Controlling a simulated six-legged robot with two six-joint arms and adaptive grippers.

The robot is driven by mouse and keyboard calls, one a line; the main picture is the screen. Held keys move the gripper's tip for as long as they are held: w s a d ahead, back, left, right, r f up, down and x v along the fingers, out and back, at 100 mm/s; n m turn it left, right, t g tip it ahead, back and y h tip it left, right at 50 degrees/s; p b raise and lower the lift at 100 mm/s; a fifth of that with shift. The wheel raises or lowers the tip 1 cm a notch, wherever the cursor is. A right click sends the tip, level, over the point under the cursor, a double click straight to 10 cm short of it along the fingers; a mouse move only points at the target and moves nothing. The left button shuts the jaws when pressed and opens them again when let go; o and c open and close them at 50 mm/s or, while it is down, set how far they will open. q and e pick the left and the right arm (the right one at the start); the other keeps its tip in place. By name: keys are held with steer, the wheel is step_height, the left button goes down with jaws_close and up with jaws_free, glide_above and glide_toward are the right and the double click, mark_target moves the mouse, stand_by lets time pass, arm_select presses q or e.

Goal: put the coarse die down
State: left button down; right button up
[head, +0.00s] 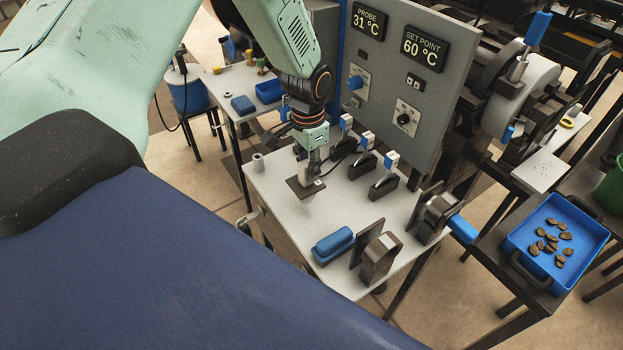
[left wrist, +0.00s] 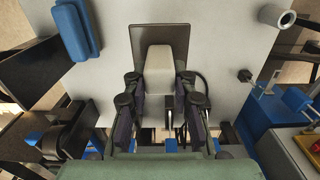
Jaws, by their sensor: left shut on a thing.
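My left gripper (head: 312,160) is over the white worktable (head: 260,190) and shut on a pale grey block fixed to a dark flat plate, which I take to be the coarse die (head: 302,190). In the left wrist view the coarse die (left wrist: 159,62) sits between the two fingers of my left gripper (left wrist: 160,95), with the dark plate beyond them. The plate is low, close to the tabletop; I cannot tell whether it touches. My right gripper is not in view.
A blue block (head: 333,245) and a dark metal part (head: 379,258) stand near the table's front edge. Blue-tipped holders (head: 383,185) stand below the control panel (head: 400,70). A small grey cylinder (head: 258,162) is at the left edge. Bare tabletop surrounds the die.

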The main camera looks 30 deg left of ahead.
arm_select(q)
steer(key=f, duration=0.1)
steer(key=w+f, duration=0.1)
steer(key=f, duration=0.1)
steer(key=shift+d+f, duration=0.15)
steer(key=shift+f, duration=0.4)
steer(key=shift+s, duration=0.35)
steer(key=shift+w+f, duration=0.15)
steer(key=shift+f, duration=0.05)
steer(key=c, duration=1.2)
jaws_free()
steer(key=shift+o, duration=0.5)
steer(key=shift+s, duration=0.2)
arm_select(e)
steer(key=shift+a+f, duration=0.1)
arm_select(q)
steer(key=shift+r, duration=0.1)
